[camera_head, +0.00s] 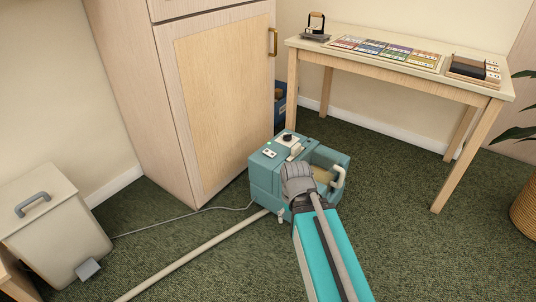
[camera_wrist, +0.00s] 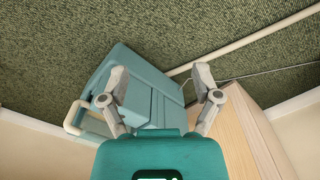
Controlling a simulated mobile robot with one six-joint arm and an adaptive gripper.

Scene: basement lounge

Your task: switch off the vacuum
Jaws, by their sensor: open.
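The vacuum (camera_head: 264,180) is a teal box on the dark green carpet, in front of the pale wooden cabinet. A dark knob (camera_head: 288,137), a small green light and pale switches show on its top. It has a cream handle (camera_head: 338,181) at the right. My gripper (camera_head: 297,176) is seen in front of the vacuum and hides part of it. In the wrist view, the vacuum (camera_wrist: 140,97) shows behind and between the spread fingers of my gripper (camera_wrist: 160,76). The gripper is open and empty. I cannot tell whether it touches the vacuum.
A cream tube (camera_head: 195,253) and a thin grey cord (camera_head: 180,217) run left along the floor. The wooden cabinet (camera_head: 225,105) stands close behind. A pedal bin (camera_head: 55,225) is at left. A table (camera_head: 380,65) and a plant pot (camera_head: 526,208) are at right. Open carpet lies right.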

